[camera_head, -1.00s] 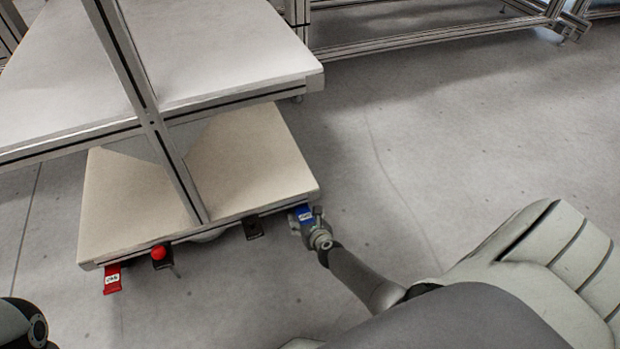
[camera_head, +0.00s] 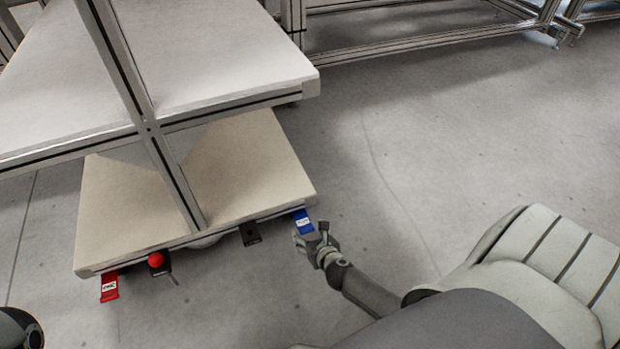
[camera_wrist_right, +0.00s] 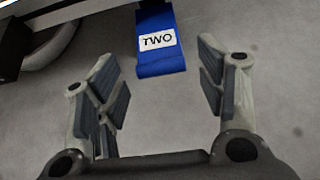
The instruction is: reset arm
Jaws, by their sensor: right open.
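My right gripper (camera_head: 317,241) is open and empty, close in front of the front right corner of the lower shelf. In the right wrist view its two fingers (camera_wrist_right: 160,95) stand wide apart with bare floor between them. A blue tag (camera_head: 303,222) hangs from the shelf's front edge just beyond the fingertips. In the right wrist view the blue tag (camera_wrist_right: 161,58) carries a white label reading "TWO" and appears apart from the fingers. Of my left arm only a dark rounded part shows at the lower left; the left gripper is out of view.
The lower shelf (camera_head: 240,165) has a red tag (camera_head: 109,287), a red knob (camera_head: 155,260) and a black bracket (camera_head: 250,233) along its front edge. A metal post (camera_head: 165,160) and the upper shelf (camera_head: 210,60) stand above it. The floor (camera_head: 440,130) to the right is clear.

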